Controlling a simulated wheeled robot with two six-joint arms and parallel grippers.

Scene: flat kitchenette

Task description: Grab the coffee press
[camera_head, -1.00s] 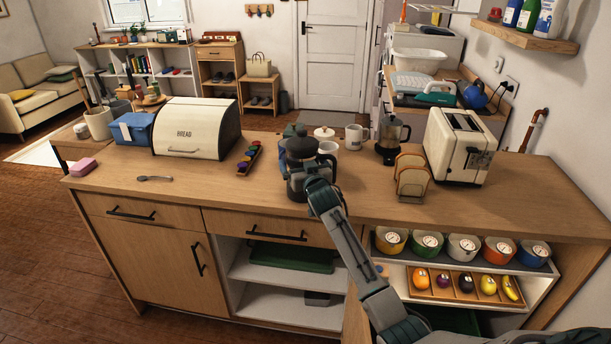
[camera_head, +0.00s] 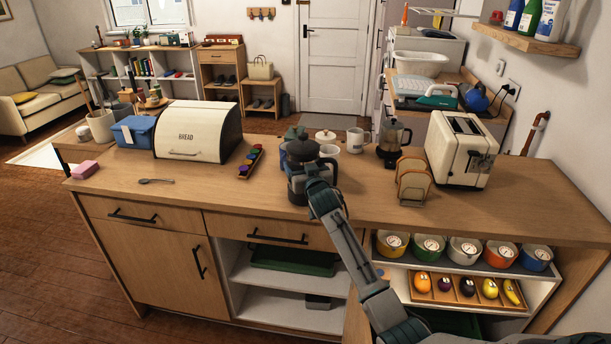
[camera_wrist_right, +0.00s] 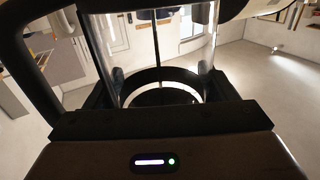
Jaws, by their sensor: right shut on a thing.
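The coffee press (camera_head: 301,152), with a dark lid, clear body and dark handle, is near the middle of the counter (camera_head: 225,208). My right gripper (camera_head: 318,187) is shut on it from the front, low on its body. The right wrist view shows the press's clear cylinder (camera_wrist_right: 158,52), dark lower ring and black handle, with the dark jaws (camera_wrist_right: 160,100) on both sides. I cannot tell whether its base touches the counter. My left gripper is in neither view.
A white mug (camera_head: 355,140), a lidded white pot (camera_head: 325,136) and a glass-topped dark appliance (camera_head: 393,140) stand close behind and right. A toast rack (camera_head: 412,180) and toaster (camera_head: 462,150) are farther right. A bread box (camera_head: 197,132) stands left. The front left counter is mostly clear.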

